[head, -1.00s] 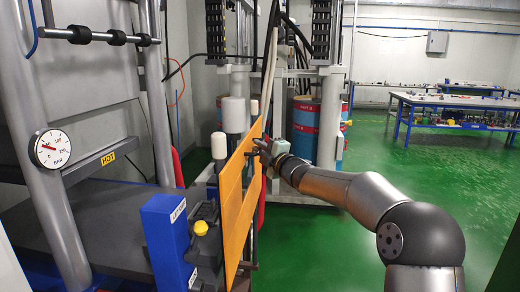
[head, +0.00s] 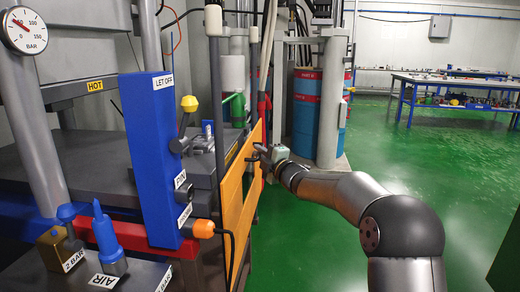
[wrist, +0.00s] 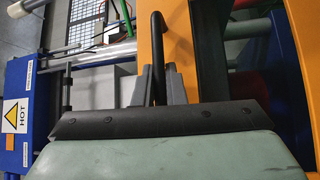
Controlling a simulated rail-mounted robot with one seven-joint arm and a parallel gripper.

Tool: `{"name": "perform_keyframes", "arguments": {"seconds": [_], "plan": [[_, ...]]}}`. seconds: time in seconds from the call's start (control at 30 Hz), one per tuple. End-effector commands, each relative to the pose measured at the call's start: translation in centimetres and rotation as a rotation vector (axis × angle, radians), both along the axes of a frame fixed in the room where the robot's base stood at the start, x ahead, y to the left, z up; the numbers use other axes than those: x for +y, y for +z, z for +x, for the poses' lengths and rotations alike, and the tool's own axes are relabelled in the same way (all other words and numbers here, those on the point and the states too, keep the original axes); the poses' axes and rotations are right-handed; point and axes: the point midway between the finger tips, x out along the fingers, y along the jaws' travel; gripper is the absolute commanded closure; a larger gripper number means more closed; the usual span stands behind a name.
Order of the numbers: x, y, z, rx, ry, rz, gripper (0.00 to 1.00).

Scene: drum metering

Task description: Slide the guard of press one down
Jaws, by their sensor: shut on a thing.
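The guard of press one is an orange panel (head: 240,190) on the right side of the press, seen nearly edge-on in the head view. Dark upright posts (head: 213,60) rise above it. My gripper (head: 262,154) is at the panel's upper right side. In the wrist view my gripper (wrist: 160,88) is shut on the guard's black bar handle (wrist: 157,35), which runs up from between the fingers. Orange panel parts (wrist: 185,40) show beside and beyond it. The exact grip on the handle is small in the head view.
A blue LET OFF box (head: 160,160) with knobs stands left of the guard. An orange-tipped knob (head: 204,229) sits close to the panel. Blue and red drums (head: 305,105) stand behind. Green floor (head: 305,235) right of the guard is clear around my arm.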

Motion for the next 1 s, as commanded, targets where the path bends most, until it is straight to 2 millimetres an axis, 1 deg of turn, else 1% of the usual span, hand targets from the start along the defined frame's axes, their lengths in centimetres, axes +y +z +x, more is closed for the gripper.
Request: {"name": "perform_keyframes", "arguments": {"seconds": [0.03, 0.1, 0.2, 0.3, 0.4, 0.5, 0.93, 0.97, 1.0], "plan": [[0.0, -3.0, 0.1, 0.005, 0.0, -0.003, 1.0], [0.0, -4.6, 0.2, 0.004, 0.0, -0.001, 1.0], [-0.1, -6.5, 0.3, 0.004, 0.0, -0.001, 1.0], [-0.1, -7.8, 0.4, 0.005, 0.0, -0.003, 1.0], [-0.1, -8.7, 0.5, 0.003, 0.0, -0.003, 1.0], [-0.1, -9.2, 0.5, 0.003, 0.0, -0.003, 1.0], [-0.1, -9.7, 0.5, 0.008, 0.0, -0.006, 1.0], [-0.1, -9.7, 0.5, 0.008, 0.0, -0.006, 0.84], [-0.1, -9.7, 0.5, 0.009, 0.0, -0.005, 0.73]]}}
